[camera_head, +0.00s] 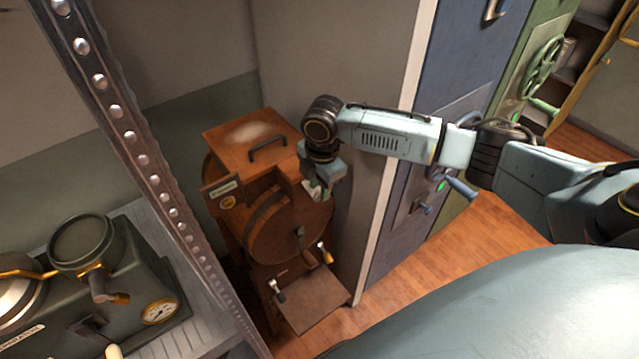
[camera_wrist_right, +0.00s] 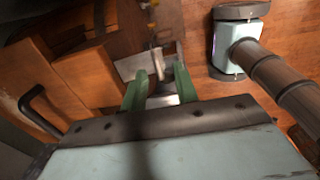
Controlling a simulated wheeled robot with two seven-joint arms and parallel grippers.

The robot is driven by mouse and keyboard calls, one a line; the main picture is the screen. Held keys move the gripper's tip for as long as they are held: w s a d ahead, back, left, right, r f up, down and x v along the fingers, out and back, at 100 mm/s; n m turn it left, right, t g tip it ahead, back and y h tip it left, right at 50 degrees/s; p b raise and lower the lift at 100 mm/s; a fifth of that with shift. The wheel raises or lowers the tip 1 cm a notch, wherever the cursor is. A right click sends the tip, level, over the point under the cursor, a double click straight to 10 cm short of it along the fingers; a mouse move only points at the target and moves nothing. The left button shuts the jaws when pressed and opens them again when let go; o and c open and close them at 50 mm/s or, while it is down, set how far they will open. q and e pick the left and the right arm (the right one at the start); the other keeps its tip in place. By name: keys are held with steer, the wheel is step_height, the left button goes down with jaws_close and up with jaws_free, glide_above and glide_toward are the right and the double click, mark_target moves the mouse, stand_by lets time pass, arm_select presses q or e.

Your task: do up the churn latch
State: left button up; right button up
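The wooden churn (camera_head: 280,232) stands against the wall in the head view, a round barrel under a square-edged wooden lid (camera_head: 235,133). The lid lies flat and has a dark handle (camera_head: 268,146), which also shows in the right wrist view (camera_wrist_right: 38,103). My right gripper (camera_head: 318,192) is at the churn's upper right side, pointing down. In the right wrist view its green fingers (camera_wrist_right: 160,78) stand apart, with a pale metal part between and beyond them. I cannot tell whether that part is the latch or whether the fingers touch it. My left gripper is out of view.
A crank (camera_head: 302,243) and small taps (camera_head: 324,252) are on the churn's front, above a low wooden shelf (camera_head: 314,297). A riveted metal post (camera_head: 150,165) and a grey machine (camera_head: 100,290) stand at left. Blue lockers (camera_head: 450,100) stand at right, beyond a wall corner.

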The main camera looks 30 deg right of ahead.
steer(key=shift+c, duration=0.4)
jaws_close()
